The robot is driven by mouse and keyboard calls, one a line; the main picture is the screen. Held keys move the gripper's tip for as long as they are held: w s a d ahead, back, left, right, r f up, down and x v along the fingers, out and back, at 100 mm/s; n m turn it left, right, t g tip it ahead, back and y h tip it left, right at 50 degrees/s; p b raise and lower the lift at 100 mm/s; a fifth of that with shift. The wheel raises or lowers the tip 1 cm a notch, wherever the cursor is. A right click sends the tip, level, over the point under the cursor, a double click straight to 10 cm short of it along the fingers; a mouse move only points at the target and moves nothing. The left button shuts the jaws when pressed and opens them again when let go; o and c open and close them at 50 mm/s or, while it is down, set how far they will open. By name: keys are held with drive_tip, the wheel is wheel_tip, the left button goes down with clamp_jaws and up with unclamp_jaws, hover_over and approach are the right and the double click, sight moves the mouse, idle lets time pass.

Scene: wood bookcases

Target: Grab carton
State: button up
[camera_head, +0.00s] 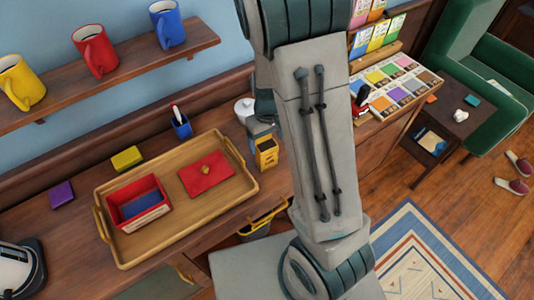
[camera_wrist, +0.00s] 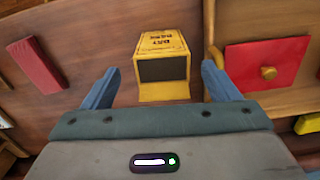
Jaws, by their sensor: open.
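My gripper (camera_wrist: 161,86) is open, with one blue-grey finger on each side of the carton and visible space between. I cannot tell how far the fingertips reach along it.
A wooden tray (camera_head: 128,249) holds a red box (camera_head: 139,203) and a red square (camera_head: 206,175). Its edge is close beside the carton. A blue cup (camera_head: 181,126) with a pen stands behind the tray.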

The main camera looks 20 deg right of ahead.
sight(267, 152)
drive_tip(key=shift+a+f+p, duration=0.1)
drive_tip(key=shift+f+p, duration=0.35)
drive_tip(key=shift+f, duration=2.6)
drive_tip(key=c, duration=1.1)
